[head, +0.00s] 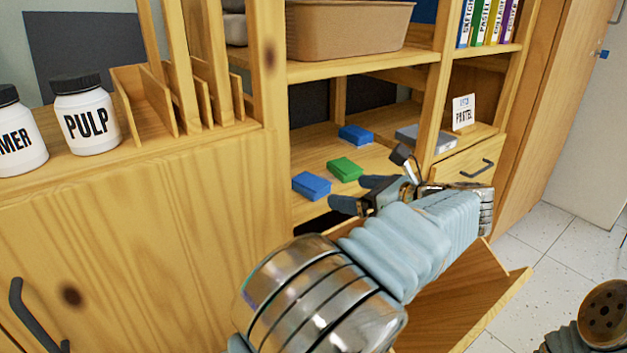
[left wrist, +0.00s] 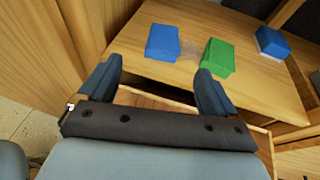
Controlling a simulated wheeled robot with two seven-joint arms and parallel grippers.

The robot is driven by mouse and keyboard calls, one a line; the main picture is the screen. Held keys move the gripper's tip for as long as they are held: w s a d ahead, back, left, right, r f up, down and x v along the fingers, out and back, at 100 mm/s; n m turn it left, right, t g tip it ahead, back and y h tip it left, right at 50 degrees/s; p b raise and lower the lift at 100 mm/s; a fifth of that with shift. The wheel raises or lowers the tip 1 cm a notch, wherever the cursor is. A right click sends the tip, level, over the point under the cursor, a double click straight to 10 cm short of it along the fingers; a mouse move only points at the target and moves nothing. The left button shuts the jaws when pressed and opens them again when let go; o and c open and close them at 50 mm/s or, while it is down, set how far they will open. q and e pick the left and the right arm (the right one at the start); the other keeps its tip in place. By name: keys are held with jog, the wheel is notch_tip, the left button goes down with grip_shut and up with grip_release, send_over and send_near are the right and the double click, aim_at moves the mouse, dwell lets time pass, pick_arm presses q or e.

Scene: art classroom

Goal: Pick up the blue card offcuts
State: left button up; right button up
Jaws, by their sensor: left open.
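A blue block (head: 311,185), which looks like the blue card offcuts, lies at the front of the open middle shelf (head: 315,154). A second, similar blue block (head: 356,135) lies farther back. A green block (head: 345,169) lies between them. My left gripper (head: 352,195) is open and empty at the shelf's front, just right of and nearer than the front blue block. In the left wrist view, the near blue block (left wrist: 162,42) is ahead of the gap between the fingers (left wrist: 157,76), with the green block (left wrist: 218,57) beyond the right finger and the other blue block (left wrist: 272,41) farther right.
A shelf post (head: 270,100) bounds the left side. A brown bin (head: 345,30) sits above.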

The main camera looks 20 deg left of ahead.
pick_arm(q)
send_near(309, 183)
jog(key=a+f, duration=0.1)
jog(key=a, duration=0.1)
jog(key=x, duration=0.3)
jog(key=w+b+x, duration=0.1)
jog(key=x, duration=0.2)
jog(key=shift+d+r, duration=0.1)
jog(key=shift+d, duration=0.2)
jog(key=c, duration=1.1)
jog(key=shift+r, duration=0.15)
